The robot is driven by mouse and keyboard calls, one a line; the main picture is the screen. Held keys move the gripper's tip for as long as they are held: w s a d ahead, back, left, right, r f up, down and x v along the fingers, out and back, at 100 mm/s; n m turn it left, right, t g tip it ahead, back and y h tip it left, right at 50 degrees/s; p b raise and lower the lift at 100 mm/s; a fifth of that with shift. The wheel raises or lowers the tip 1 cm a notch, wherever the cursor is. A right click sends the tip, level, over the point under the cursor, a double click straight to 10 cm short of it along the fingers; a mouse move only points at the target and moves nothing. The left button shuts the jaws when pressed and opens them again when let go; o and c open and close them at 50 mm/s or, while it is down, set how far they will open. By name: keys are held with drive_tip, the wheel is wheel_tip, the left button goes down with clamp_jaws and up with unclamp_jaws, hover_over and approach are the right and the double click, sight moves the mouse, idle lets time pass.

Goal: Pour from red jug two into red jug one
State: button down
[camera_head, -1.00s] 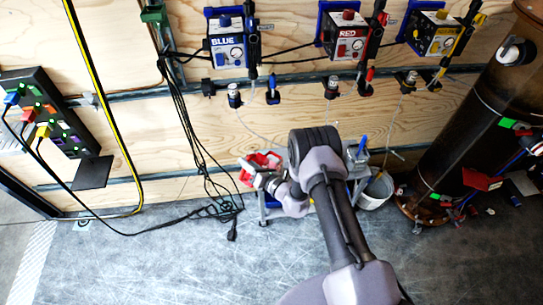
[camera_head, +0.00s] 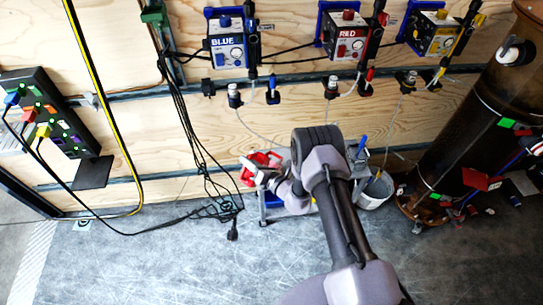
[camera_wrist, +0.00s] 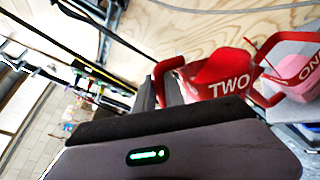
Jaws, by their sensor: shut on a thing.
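Red jug two (camera_wrist: 222,80), marked "TWO", is held by its handle in my gripper (camera_wrist: 168,92) in the wrist view. The jug is tilted in that picture. Red jug one (camera_wrist: 303,72) is just to its right, partly cut off by the frame edge, with "ON" readable and a pale, pinkish wall. The two jugs are close together; I cannot tell whether they touch. In the head view, a red jug (camera_head: 262,159) shows at my gripper (camera_head: 262,178), left of my arm. My arm hides much of the area there. No liquid stream is visible.
A small cart (camera_head: 265,213) stands against the plywood wall, partly behind my arm. A white bucket (camera_head: 375,193) is to its right, beside a large brown cylinder (camera_head: 455,120). Loose black cables (camera_head: 215,208) lie left of the cart. The front floor is clear.

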drive_tip(key=shift+w+d+r+m+g, duration=0.25)
drive_tip(key=shift+w+d+m, duration=0.35)
drive_tip(key=shift+m, duration=0.4)
idle(2.0)
drive_tip(key=n, duration=0.1)
drive_tip(key=s+a+f+n, duration=0.1)
drive_tip(key=s+a+n+t+b, duration=0.1)
drive_tip(key=shift+s+a+f+n, duration=0.2)
drive_tip(key=shift+s+n, duration=0.05)
drive_tip(key=shift+n, duration=0.15)
drive_tip(key=s+a+f+n+t+b, duration=0.1)
drive_tip(key=s+a+f+n, duration=0.3)
drive_tip(key=f+n, duration=0.2)
drive_tip(key=shift+s+f, duration=0.3)
drive_tip(key=shift+f, duration=0.15)
idle(0.4)
